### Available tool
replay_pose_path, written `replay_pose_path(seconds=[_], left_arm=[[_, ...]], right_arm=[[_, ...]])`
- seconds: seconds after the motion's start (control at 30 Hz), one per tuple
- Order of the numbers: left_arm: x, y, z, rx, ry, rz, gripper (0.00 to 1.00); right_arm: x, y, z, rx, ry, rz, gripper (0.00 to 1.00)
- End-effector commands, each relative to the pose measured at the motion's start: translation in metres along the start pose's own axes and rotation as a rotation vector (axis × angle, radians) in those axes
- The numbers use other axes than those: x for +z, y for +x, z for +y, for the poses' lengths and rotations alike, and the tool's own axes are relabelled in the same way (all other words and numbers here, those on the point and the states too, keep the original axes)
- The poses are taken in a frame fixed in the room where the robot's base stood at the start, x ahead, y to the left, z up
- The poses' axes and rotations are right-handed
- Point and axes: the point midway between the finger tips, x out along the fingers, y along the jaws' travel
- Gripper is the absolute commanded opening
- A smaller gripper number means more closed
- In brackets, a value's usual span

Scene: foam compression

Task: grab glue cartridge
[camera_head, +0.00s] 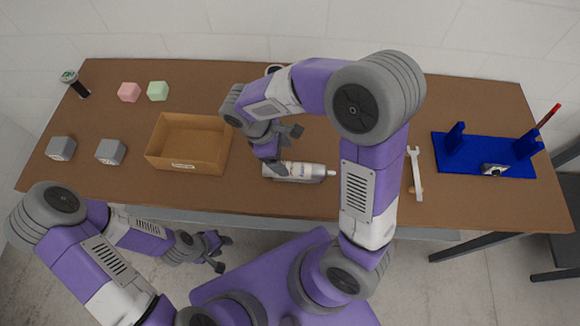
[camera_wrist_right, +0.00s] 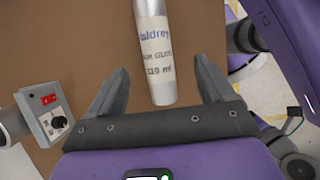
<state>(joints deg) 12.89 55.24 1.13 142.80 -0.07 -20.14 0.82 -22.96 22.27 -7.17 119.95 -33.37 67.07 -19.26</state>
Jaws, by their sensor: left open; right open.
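The glue cartridge (camera_head: 300,171) is a silver-white tube with a printed label. It lies on its side on the brown table near the front edge, its narrow nozzle to the right. My right gripper (camera_head: 284,148) is open above the cartridge's left part. In the right wrist view, the cartridge (camera_wrist_right: 155,52) lies between the two spread fingers of the gripper (camera_wrist_right: 160,75), with a gap on each side. I cannot tell how far above it the fingers are. My left gripper (camera_head: 222,254) is open and empty, low in front of the table.
An open cardboard box (camera_head: 190,143) stands left of the cartridge. A wrench (camera_head: 415,175) and a blue fixture (camera_head: 480,155) are to the right. Grey blocks (camera_head: 61,148), a pink cube (camera_head: 129,92) and a green cube (camera_head: 158,91) are left. A grey switch box (camera_wrist_right: 48,118) shows in the wrist view.

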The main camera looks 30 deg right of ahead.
Motion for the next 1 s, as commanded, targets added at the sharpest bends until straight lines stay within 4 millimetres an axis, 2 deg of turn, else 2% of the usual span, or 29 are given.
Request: replay_pose_path(seconds=[0.03, 0.1, 0.37, 0.7, 1.0], left_arm=[[-0.001, 0.010, -0.004, 0.000, 0.000, 0.001, 0.43], [-0.002, 0.013, -0.005, 0.000, 0.000, 0.002, 0.43], [-0.002, 0.018, -0.007, 0.000, 0.000, 0.002, 0.43], [-0.002, 0.028, -0.010, 0.000, 0.000, 0.002, 0.43], [-0.002, 0.028, -0.010, 0.000, 0.000, 0.002, 0.43]], right_arm=[[-0.004, 0.010, 0.000, 0.000, 0.000, 0.000, 0.82], [-0.005, 0.013, 0.000, 0.000, 0.000, 0.000, 0.82], [-0.006, 0.037, 0.000, -0.002, -0.001, -0.002, 0.82], [-0.011, 0.084, -0.001, -0.003, 0.001, -0.001, 0.82], [-0.011, 0.088, 0.000, 0.000, 0.000, 0.001, 0.82]])
